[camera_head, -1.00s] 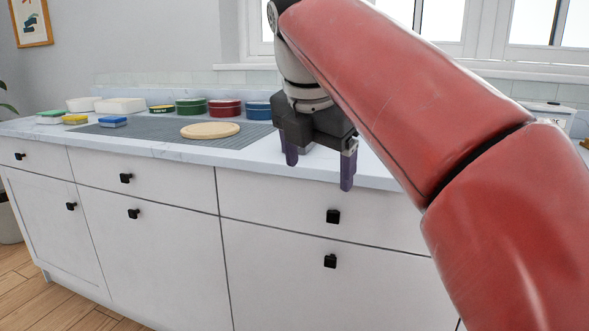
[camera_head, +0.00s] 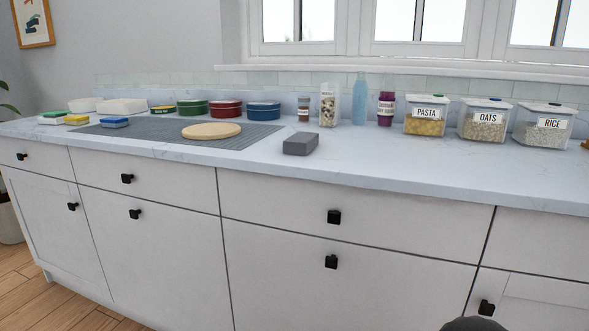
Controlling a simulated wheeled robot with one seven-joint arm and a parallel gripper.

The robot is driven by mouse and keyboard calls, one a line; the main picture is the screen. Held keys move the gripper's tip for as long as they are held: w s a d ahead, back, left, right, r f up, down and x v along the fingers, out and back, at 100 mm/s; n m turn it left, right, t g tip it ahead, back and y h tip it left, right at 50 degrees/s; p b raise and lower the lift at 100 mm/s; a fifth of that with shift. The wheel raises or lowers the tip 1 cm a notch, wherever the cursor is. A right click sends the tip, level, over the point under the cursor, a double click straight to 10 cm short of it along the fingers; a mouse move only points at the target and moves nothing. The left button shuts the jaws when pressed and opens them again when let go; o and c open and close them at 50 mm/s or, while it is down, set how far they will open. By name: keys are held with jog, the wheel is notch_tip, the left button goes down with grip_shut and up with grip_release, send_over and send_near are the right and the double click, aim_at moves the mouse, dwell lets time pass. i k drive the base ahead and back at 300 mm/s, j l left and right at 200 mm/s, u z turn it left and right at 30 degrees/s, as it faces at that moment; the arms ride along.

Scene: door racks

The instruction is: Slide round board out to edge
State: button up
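The round board (camera_head: 211,131) is a flat, pale wooden disc. It lies flat on the grey ribbed mat (camera_head: 160,126) on the counter, towards the mat's right part and a little back from the counter's front edge. Bare counter shows between the mat and that edge. My gripper is not in view; only a dark rounded shape shows at the bottom edge on the right, and I cannot tell what it is.
A grey block (camera_head: 301,144) sits right of the board. Green (camera_head: 193,107), red (camera_head: 227,108) and blue (camera_head: 263,111) round tins stand behind it. Sponges lie at left. Bottles and labelled jars (camera_head: 426,115) line the back right. The front right counter is clear.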

aim_at(211, 131)
jog(key=j+z, duration=0.95)
